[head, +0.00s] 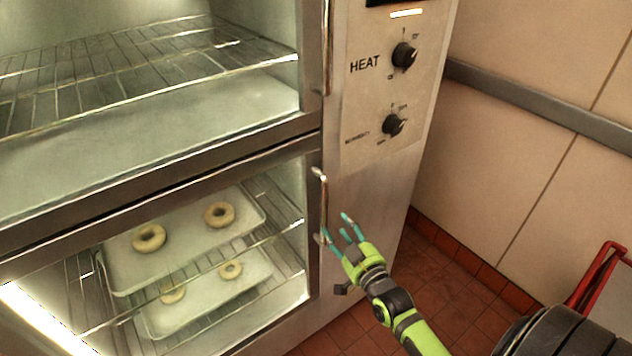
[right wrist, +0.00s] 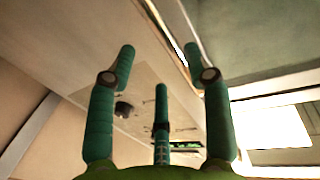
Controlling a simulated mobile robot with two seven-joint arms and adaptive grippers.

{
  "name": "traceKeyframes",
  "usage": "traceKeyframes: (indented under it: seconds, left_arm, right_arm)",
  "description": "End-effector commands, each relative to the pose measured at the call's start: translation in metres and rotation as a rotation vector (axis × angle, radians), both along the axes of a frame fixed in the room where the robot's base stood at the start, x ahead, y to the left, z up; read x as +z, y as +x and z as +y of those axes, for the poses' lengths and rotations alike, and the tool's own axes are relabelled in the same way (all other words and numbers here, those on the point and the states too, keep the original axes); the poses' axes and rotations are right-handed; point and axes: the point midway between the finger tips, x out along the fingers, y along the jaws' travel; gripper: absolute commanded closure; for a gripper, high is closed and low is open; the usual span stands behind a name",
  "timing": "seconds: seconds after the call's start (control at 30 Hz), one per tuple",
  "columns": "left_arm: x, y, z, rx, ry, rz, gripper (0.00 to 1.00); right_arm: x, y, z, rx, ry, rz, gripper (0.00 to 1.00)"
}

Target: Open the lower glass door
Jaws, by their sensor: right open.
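The lower glass door (head: 180,192) is at the lower left of the head view and looks shut. Pale rings show on trays behind its glass. Its upright metal handle (head: 323,200) is at the door's right edge. My right gripper (head: 340,230), green with teal fingers, is beside the handle's lower part, with one fingertip very near it. Whether they touch is unclear. The gripper is open, and its spread fingers show in the right wrist view (right wrist: 160,70). No held object shows between them. My left gripper is out of view.
The upper compartment (head: 150,115) has an empty wire rack and its own handle (head: 328,50). A panel with HEAT knob (head: 404,55) and a second knob (head: 393,125) is right of the doors. Red floor tiles (head: 455,270) lie right of the cabinet, before a wall with a grey rail (head: 540,100).

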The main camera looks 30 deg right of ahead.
Motion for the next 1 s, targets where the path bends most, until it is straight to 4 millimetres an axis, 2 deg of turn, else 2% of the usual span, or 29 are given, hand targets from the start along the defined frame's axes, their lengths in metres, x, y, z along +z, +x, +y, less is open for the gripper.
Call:
traceKeyframes:
  seconds: [0.03,0.17,0.47,0.67,0.8,0.93,0.97,1.0]
  left_arm:
    - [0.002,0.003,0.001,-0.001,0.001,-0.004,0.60]
    - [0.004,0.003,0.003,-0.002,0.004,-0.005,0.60]
    - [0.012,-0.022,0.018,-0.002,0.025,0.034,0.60]
    - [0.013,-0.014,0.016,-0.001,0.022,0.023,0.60]
    - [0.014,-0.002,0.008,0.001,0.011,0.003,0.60]
    - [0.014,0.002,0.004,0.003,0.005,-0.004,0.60]
    - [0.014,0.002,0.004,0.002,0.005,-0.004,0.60]
    - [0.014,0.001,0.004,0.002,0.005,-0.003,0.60]
  right_arm:
    - [0.007,0.001,0.000,0.000,0.001,-0.011,0.49]
    - [0.012,0.011,-0.002,0.000,0.000,-0.024,0.49]
    - [0.011,0.056,-0.008,0.000,-0.001,-0.021,0.49]
    - [0.010,0.070,-0.009,0.000,-0.001,-0.021,0.49]
    - [0.009,0.071,-0.009,0.000,-0.001,-0.020,0.49]
    - [0.009,0.071,-0.009,0.000,-0.001,-0.020,0.49]
    - [0.009,0.071,-0.009,0.000,-0.001,-0.020,0.57]
    - [0.009,0.071,-0.009,0.000,-0.001,-0.020,0.73]
